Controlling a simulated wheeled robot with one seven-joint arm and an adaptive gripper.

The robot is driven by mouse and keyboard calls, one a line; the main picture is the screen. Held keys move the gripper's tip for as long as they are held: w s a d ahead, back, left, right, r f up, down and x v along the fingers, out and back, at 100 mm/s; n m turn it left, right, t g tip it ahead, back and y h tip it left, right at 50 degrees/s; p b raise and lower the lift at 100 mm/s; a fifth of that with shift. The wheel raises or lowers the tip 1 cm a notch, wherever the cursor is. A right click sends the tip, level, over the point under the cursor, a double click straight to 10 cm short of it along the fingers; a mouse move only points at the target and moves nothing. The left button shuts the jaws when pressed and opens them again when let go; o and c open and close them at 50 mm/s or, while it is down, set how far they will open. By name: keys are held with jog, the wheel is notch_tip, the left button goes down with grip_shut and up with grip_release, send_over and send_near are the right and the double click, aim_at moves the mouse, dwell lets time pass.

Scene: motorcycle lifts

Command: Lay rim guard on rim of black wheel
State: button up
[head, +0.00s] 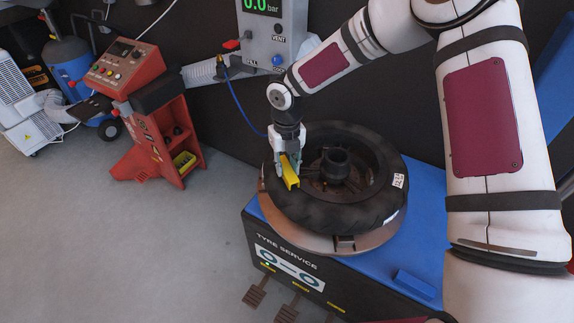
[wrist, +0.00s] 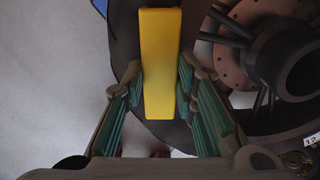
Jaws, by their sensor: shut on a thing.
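The rim guard is a yellow bar (head: 290,172), and it also shows upright in the middle of the wrist view (wrist: 160,60). My gripper (head: 290,166) is shut on it, with one finger on each side of the bar (wrist: 160,85). The black wheel (head: 340,212) lies flat on a round turntable, with its tyre, spokes and central hub showing. My gripper holds the guard over the left part of the wheel, near the tyre's inner edge. In the wrist view the wheel's hub (wrist: 295,65) is to the right of the guard. I cannot tell whether the guard touches the wheel.
The turntable (head: 300,236) sits on a tyre service machine with a blue top (head: 425,240). A blue block (head: 415,285) lies on its front right. A grey inflator box (head: 270,35) stands behind. A red machine (head: 150,110) is at left.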

aim_at(287, 168)
jog(key=o, duration=0.9)
jog(key=shift+f, duration=0.15)
jog(key=shift+o, duration=0.2)
notch_tip(287, 168, up, 12)
jog(key=shift+r, duration=0.2)
